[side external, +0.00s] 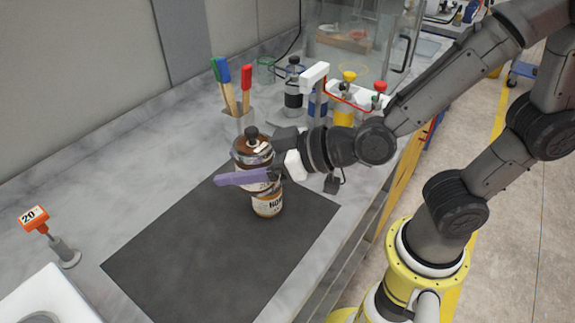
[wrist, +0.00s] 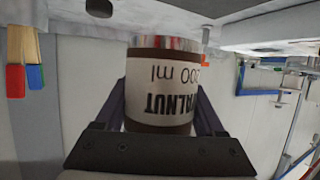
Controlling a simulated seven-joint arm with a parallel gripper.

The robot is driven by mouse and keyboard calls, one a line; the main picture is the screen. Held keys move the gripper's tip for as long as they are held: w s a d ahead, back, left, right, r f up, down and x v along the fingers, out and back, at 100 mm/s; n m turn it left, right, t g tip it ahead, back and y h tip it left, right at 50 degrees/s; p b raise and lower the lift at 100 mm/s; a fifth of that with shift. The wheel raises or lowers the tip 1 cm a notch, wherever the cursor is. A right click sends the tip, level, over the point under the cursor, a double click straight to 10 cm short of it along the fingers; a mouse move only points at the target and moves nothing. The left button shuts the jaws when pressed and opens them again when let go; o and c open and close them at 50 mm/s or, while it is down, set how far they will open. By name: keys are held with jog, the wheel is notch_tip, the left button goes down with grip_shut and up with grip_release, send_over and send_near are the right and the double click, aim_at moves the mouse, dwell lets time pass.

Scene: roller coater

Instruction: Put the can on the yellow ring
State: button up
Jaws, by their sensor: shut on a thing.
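The can shows large in the wrist view (wrist: 165,85), with a pale label reading upside down "WALNUT" and "200 ml", dark brown bands and a shiny rim. My gripper (wrist: 162,108) is shut on it, one purple finger on each side. In the side external view, my gripper (side external: 250,168) is above the dark mat. I cannot make out a yellow ring in either view.
The dark mat (side external: 190,250) is bare at the front. A brush holder (side external: 238,122), a dark bottle (side external: 293,85) and red and yellow knobbed items stand behind.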

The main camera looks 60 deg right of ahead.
jog(key=s+d+m+h, duration=0.4)
jog(key=d+m+h, duration=0.1)
jog(key=d, duration=0.6)
jog(key=s+d+m+h, duration=0.4)
jog(key=d+h, duration=0.2)
jog(key=d, duration=0.5)
jog(key=shift+y, duration=0.3)
jog(key=w+d+f, duration=0.1)
jog(key=w+f, duration=0.2)
jog(key=w, duration=0.1)
jog(key=w+f, duration=0.3)
jog(key=w, duration=0.1)
jog(key=w+d+f, duration=0.1)
jog(key=w+f, duration=0.2)
jog(key=w, duration=0.2)
jog(key=shift+d+f, duration=0.2)
jog(key=shift+d, duration=0.15)
jog(key=shift+w+f, duration=0.2)
jog(key=shift+f, duration=0.75)
jog(key=shift+w+f, duration=0.2)
jog(key=shift+f, duration=0.75)
jog(key=shift+f, duration=0.2)
jog(key=o, duration=1.6)
jog(key=shift+c, duration=0.2)
